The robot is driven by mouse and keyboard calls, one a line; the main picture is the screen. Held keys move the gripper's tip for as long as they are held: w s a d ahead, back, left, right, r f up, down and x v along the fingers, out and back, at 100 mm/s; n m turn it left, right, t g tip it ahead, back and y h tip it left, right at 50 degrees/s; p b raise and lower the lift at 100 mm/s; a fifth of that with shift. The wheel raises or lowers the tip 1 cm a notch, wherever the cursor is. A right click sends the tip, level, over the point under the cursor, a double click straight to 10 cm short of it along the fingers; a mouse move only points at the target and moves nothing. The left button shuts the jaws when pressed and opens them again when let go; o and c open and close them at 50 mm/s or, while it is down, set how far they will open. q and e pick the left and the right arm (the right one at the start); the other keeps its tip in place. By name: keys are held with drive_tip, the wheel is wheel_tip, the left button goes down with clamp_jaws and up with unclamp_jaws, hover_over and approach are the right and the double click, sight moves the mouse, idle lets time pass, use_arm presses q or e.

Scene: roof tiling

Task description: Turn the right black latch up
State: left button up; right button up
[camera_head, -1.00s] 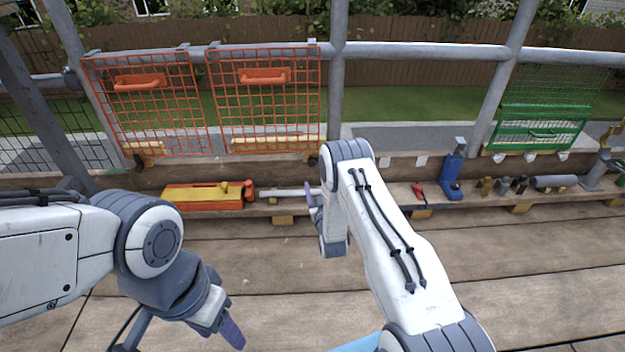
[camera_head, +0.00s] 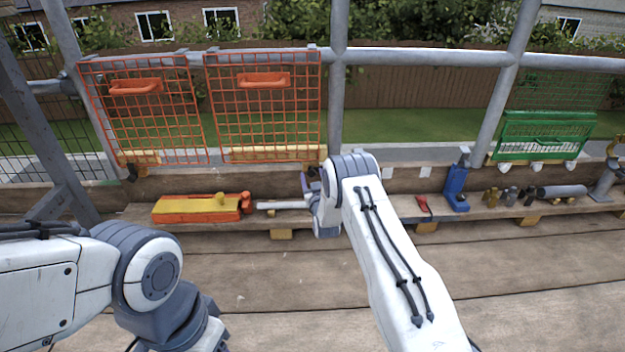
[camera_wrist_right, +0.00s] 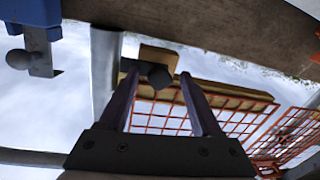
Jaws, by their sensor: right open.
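The right orange mesh gate (camera_head: 265,105) hangs on the grey rail, with a wooden strip along its bottom. The right black latch (camera_wrist_right: 158,76) shows in the right wrist view as a dark knob with a short bar, beside a wooden block at the gate's corner. My right gripper (camera_wrist_right: 158,73) is open, with its two purple fingertips on either side of the knob; contact cannot be told. In the head view my right gripper (camera_head: 308,184) is small and partly hidden by its arm, which also covers the latch. My left gripper is below the picture.
The left orange gate (camera_head: 140,108) hangs beside the right one. A green gate (camera_head: 545,135) is at right. The deck in front is clear.

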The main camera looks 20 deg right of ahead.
clamp_jaws()
drive_tip(key=n+p, duration=0.3)
drive_tip(key=shift+a+r+n, duration=0.1)
drive_tip(key=shift+r+n, duration=0.05)
drive_tip(key=shift+n, duration=0.15)
drive_tip(key=n+g+p, duration=0.1)
drive_tip(key=n+p, duration=0.1)
drive_tip(key=n, duration=0.2)
drive_tip(key=n+p, duration=0.2)
drive_tip(key=n, duration=0.3)
drive_tip(key=shift+h, duration=0.3)
drive_tip(key=n+p, duration=0.1)
drive_tip(key=n, duration=0.3)
drive_tip(key=shift+g+h, duration=0.4)
